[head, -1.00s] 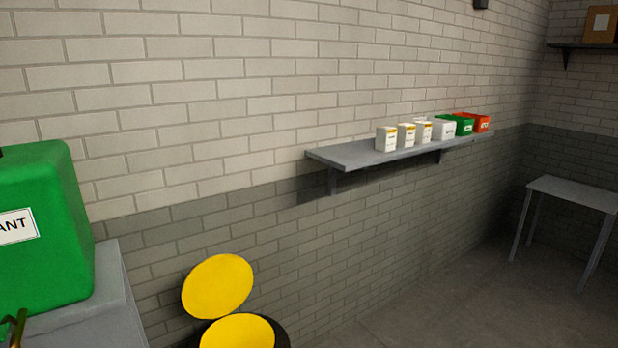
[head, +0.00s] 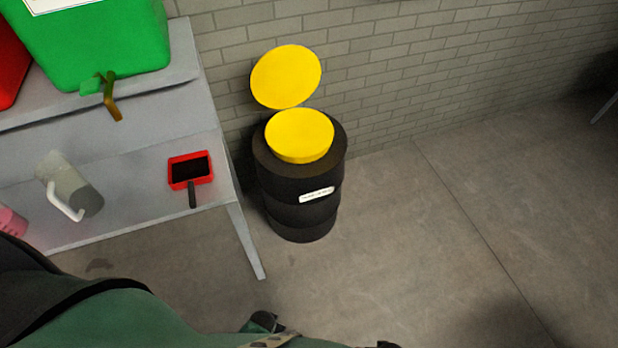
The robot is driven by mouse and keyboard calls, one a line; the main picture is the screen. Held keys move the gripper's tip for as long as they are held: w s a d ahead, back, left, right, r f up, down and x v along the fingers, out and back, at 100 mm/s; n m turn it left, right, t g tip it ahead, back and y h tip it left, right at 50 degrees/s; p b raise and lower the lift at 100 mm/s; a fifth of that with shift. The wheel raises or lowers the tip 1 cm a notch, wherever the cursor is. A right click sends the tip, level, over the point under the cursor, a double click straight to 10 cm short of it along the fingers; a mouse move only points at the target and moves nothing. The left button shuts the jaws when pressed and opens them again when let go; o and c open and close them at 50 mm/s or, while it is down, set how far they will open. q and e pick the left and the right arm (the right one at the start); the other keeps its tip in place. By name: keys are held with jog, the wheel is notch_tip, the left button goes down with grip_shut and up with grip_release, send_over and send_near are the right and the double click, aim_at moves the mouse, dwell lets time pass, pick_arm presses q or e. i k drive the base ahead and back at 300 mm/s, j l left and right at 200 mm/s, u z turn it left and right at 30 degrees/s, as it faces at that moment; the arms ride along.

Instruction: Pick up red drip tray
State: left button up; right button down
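A small red tray (head: 176,184) with a dark inside lies on the grey metal table (head: 136,178), near its right end. A dark handle (head: 192,197) shows at its near side, pointing towards me. The tray looks flat and nothing covers it. I cannot make out either gripper in this view, and nothing is touching the tray.
A grey jug (head: 62,178) with a white handle is left of the tray. A green container (head: 95,45) with a tap stands on the raised shelf behind. A black drum (head: 300,205) with yellow lids stands right of the table. Floor at right (head: 440,240) is clear.

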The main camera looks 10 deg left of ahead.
aim_at(191, 169)
jog(key=u, duration=1.4)
